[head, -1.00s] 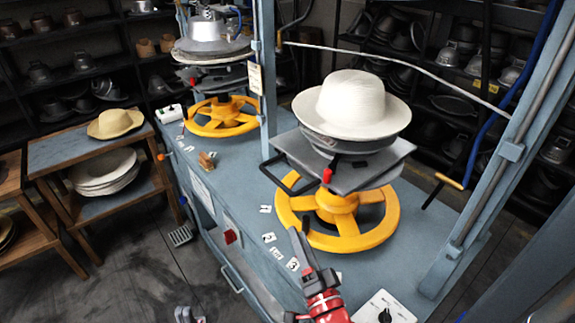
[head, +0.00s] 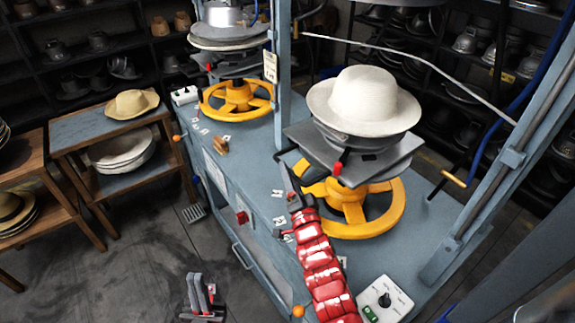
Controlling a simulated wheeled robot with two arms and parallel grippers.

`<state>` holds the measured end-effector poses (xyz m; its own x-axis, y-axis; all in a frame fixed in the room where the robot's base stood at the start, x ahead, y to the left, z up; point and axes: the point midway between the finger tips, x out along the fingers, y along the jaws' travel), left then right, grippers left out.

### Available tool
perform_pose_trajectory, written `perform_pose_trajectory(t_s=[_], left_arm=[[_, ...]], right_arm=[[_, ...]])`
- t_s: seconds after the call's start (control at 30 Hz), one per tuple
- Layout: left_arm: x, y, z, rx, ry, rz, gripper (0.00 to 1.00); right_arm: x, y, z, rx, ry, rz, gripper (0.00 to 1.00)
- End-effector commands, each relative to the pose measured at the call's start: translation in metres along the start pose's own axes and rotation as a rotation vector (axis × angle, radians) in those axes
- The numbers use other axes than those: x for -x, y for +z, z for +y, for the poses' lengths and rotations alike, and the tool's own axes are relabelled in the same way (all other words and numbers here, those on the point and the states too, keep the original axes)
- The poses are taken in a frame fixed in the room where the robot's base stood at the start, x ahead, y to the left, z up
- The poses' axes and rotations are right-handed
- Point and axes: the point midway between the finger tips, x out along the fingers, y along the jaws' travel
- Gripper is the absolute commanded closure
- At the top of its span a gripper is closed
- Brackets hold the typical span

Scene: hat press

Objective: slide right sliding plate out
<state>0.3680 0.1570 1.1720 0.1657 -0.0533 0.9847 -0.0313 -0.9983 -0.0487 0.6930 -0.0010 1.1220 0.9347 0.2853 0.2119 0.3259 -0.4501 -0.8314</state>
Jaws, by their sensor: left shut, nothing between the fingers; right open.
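The right sliding plate (head: 395,164) is a grey slab on the right press, above the yellow handwheel (head: 391,212). A white brimmed hat (head: 365,98) on a metal form sits above it. The plate has a red-knobbed lever (head: 338,168) at its front. Its black handle at the left edge is partly hidden by my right gripper. My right gripper (head: 288,192), on the red arm, is open and empty, with a dark finger close to that handle; I cannot tell if they touch. My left gripper (head: 200,294) is shut and empty over the floor, left of the bench.
The blue bench (head: 222,180) carries a second press with its own yellow wheel (head: 237,97) at the back left. A control box with a dial (head: 384,300) stands at the front right. A blue-grey post (head: 500,170) rises at right.

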Motion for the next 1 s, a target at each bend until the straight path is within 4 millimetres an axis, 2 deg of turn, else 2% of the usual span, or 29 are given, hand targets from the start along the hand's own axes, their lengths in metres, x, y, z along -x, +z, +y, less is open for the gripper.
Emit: perform_pose_trajectory(t_s=[0.13, 0.47, 0.73, 1.0], left_arm=[[-0.0045, -0.0008, -0.0002, 0.0, 0.0, 0.0, 1.0], [-0.0044, -0.0008, -0.0002, 0.0, 0.0, 0.0, 1.0], [-0.0044, -0.0008, -0.0002, 0.0, 0.0, 0.0, 1.0], [-0.0043, -0.0008, -0.0002, 0.0, 0.0, 0.0, 1.0]], right_arm=[[-0.0107, -0.0007, -0.0017, -0.001, -0.001, 0.0, 0.53], [-0.0126, 0.0004, 0.0, -0.001, 0.0, -0.001, 0.53], [-0.0125, 0.0004, -0.0001, -0.001, 0.0, -0.001, 1.0], [-0.0125, 0.0003, 0.0, -0.001, 0.0, -0.001, 1.0]])
